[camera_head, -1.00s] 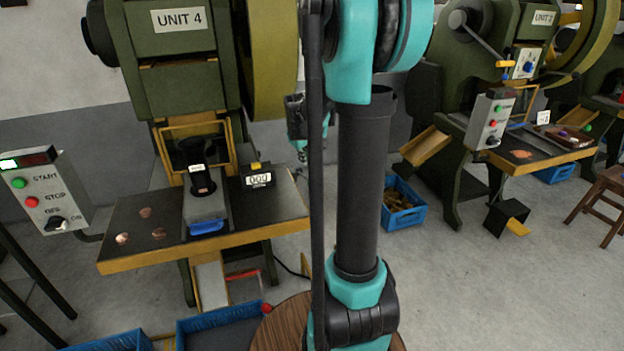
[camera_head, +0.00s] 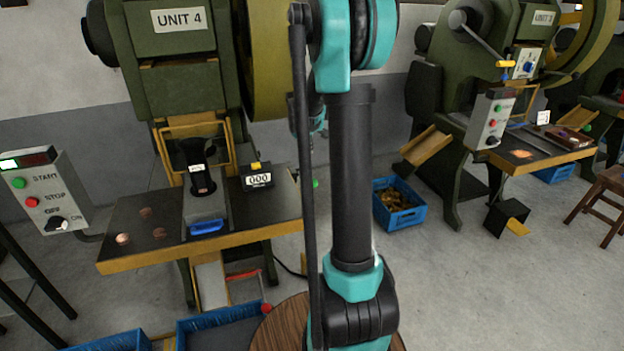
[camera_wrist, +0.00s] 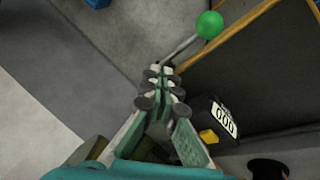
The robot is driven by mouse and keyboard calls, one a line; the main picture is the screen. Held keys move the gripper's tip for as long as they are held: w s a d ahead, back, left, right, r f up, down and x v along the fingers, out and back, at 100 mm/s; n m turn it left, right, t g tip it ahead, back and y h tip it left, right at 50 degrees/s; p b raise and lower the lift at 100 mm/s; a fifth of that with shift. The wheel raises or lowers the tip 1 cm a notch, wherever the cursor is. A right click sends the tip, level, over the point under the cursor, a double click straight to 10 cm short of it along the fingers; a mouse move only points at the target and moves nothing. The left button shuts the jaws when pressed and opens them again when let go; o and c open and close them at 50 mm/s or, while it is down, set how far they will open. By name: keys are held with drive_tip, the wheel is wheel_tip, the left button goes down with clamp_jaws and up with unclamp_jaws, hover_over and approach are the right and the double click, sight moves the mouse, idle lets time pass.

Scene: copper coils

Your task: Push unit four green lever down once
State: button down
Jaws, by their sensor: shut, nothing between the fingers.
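Unit four (camera_head: 180,45) is the green press at the left in the head view, with its label on top. Its green lever has a round green knob (camera_wrist: 209,25) on a thin rod in the wrist view, beside the table's edge. In the head view the knob (camera_head: 315,183) shows just beside my arm, right of the table. My gripper (camera_wrist: 164,70) is shut and empty. Its fingertips overlap the near end of the lever's rod in the wrist view, short of the knob; I cannot tell whether they touch. In the head view my arm mostly hides the gripper.
Unit four's dark table (camera_head: 115,238) has a counter reading 000 (camera_head: 258,180) near its right side. A START/STOP control box (camera_head: 45,195) stands left. A blue crate (camera_head: 398,212) sits on the floor to the right, before another press (camera_head: 480,70).

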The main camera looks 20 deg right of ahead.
sight(312, 181)
drive_tip(key=shift+s+f, duration=0.4)
drive_tip(key=shift+f, duration=0.7)
drive_tip(key=shift+s+f, duration=0.4)
drive_tip(key=shift+f, duration=0.7)
drive_tip(key=shift+s+f, duration=0.4)
drive_tip(key=shift+f, duration=0.7)
drive_tip(key=shift+s+f, duration=0.15)
drive_tip(key=shift+f, duration=0.2)
drive_tip(key=shift+s+f, duration=0.3)
drive_tip(key=shift+f, duration=0.45)
drive_tip(key=shift+s+f, duration=0.3)
drive_tip(key=shift+f, duration=0.5)
drive_tip(key=shift+s+f, duration=0.3)
drive_tip(key=shift+f, duration=0.45)
idle(2.0)
